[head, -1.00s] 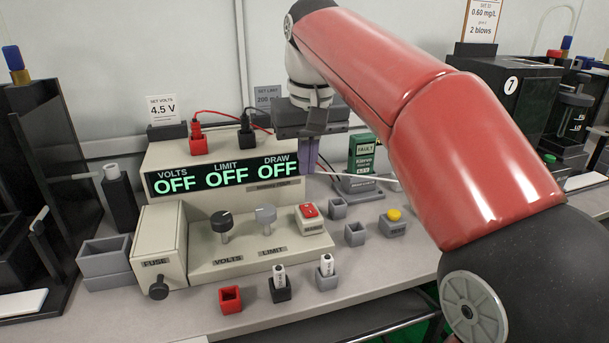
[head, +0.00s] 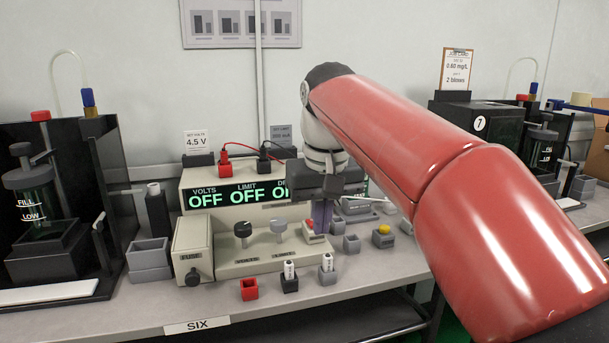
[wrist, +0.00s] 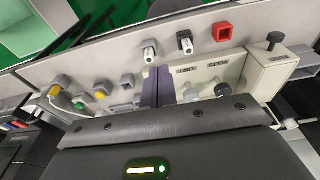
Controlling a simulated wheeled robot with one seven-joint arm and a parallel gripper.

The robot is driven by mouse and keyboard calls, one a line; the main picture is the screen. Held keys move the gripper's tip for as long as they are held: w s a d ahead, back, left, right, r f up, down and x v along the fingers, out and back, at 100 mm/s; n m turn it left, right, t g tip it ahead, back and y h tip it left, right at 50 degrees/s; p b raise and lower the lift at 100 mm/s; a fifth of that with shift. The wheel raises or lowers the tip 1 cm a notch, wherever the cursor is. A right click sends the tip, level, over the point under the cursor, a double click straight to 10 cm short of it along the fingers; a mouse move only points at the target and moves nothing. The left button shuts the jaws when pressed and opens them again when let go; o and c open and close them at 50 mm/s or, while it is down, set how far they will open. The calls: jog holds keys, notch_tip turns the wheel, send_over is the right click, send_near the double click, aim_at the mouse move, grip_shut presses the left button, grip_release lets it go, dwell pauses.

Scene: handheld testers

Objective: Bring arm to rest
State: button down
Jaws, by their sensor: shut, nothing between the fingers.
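My gripper (head: 321,218) is at the end of my red arm, in front of the right part of the power supply (head: 222,250). In the wrist view my gripper's purple fingers (wrist: 157,87) are together and empty, pointing down over the bench beside the supply's front panel. The power supply's display reads OFF for volts and limit; my gripper and wrist hide the rest of the display. Its dark volts knob (head: 242,231) and grey limit knob (head: 279,229) stand on the panel. The red switch (head: 309,226) is partly hidden behind my gripper.
Along the bench front are a red holder (head: 249,290) and two holders with white fuses (head: 289,272).

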jog(key=s+d+f+m+t, duration=0.1)
jog(key=s+d+f, duration=0.5)
jog(key=s+f, duration=0.3)
jog(key=s+d+f+m+t, duration=0.2)
jog(key=s+d+f, duration=0.4)
jog(key=s+f, duration=0.3)
jog(key=shift+s+d+t, duration=0.3)
jog(key=shift+s, duration=0.15)
